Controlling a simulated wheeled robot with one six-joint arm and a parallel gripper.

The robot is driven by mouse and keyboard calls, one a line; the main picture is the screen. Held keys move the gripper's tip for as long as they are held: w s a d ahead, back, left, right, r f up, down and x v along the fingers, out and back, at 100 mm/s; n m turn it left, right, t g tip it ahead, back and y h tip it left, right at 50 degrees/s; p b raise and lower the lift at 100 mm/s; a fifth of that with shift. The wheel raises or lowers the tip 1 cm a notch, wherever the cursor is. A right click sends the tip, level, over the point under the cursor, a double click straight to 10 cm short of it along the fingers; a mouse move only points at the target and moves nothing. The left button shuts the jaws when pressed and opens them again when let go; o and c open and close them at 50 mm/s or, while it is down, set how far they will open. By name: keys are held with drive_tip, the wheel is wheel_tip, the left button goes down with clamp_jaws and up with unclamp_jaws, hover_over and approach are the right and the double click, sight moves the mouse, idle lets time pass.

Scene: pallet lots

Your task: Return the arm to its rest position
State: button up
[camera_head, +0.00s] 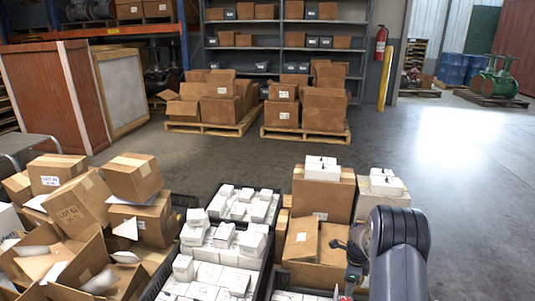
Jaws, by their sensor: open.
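My arm (398,250) rises at the bottom right of the head view, dark grey and bent. My gripper (345,262) is partly seen at its left side, in front of brown cartons. It is open, and I see nothing held in it. Part of it is cut off or hidden by my own arm link.
Black crates of white boxes (225,245) stand left of my arm. Brown cartons (322,195) with white boxes on top stand close behind it. Opened cartons (75,215) fill the left. Two loaded pallets (305,135) stand farther back. The floor (460,170) at right is clear.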

sight(346, 300)
wheel_tip(346, 300, down, 9)
drive_tip(key=b, duration=0.3)
drive_tip(key=shift+b, duration=0.4)
drive_tip(key=shift+r+n, duration=0.2)
drive_tip(key=shift+n, duration=0.3)
drive_tip(key=n, duration=0.3)
drive_tip(key=shift+n, duration=0.4)
drive_tip(key=n, duration=0.6)
drive_tip(key=shift+n+p, duration=0.3)
drive_tip(key=shift+n, duration=0.1)
drive_tip(key=n, duration=0.6)
drive_tip(key=n+p, duration=0.1)
drive_tip(key=n, duration=0.5)
drive_tip(key=shift+r, duration=0.1)
